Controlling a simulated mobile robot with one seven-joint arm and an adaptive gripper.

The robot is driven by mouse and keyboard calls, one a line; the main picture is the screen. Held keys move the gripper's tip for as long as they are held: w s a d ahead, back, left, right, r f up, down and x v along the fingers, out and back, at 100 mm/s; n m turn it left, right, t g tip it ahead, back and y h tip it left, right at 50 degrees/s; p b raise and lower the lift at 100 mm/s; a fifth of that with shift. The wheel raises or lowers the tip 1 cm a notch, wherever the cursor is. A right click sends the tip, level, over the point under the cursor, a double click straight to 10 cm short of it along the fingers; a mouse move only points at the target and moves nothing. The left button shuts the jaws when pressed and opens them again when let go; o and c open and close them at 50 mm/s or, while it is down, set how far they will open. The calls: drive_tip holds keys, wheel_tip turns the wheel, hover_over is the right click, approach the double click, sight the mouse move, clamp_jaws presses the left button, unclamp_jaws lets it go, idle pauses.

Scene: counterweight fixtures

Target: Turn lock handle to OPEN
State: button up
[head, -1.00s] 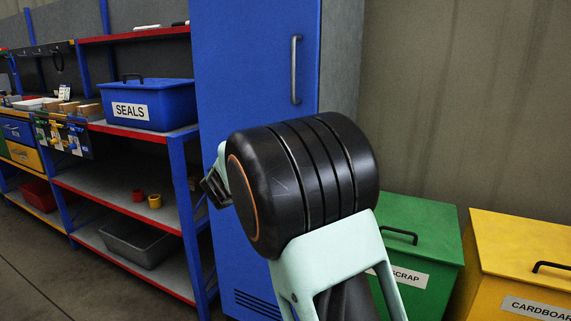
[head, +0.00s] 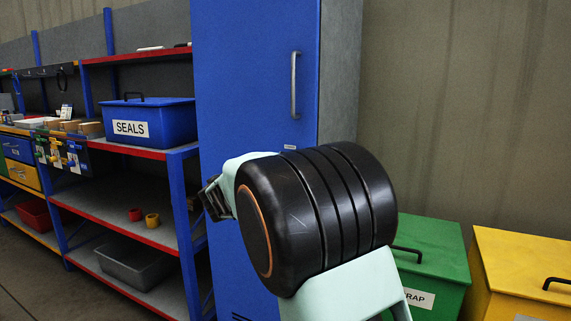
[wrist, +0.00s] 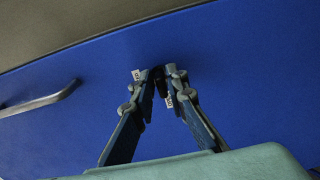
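A tall blue cabinet (head: 250,70) stands in front of me, and its door also fills most of the wrist view (wrist: 240,70). In the wrist view my gripper (wrist: 161,72) has its two fingers angled in towards each other close to the door. A small dark piece, seemingly the lock handle (wrist: 160,84), shows between the fingertips. Whether they grip it is unclear. Small white labels with unreadable marks sit on either side of it. In the head view my gripper (head: 213,199) is partly hidden behind my arm, and the lock is not visible.
A long grey door pull (head: 294,85) stands out from the cabinet, and it shows at the left of the wrist view (wrist: 45,102). Shelves with a blue SEALS bin (head: 165,122) are on the left. A green bin (head: 440,240) and a yellow bin (head: 520,265) stand at the right.

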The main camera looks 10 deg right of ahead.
drive_tip(key=shift+o, duration=0.9)
drive_tip(key=v, duration=1.2)
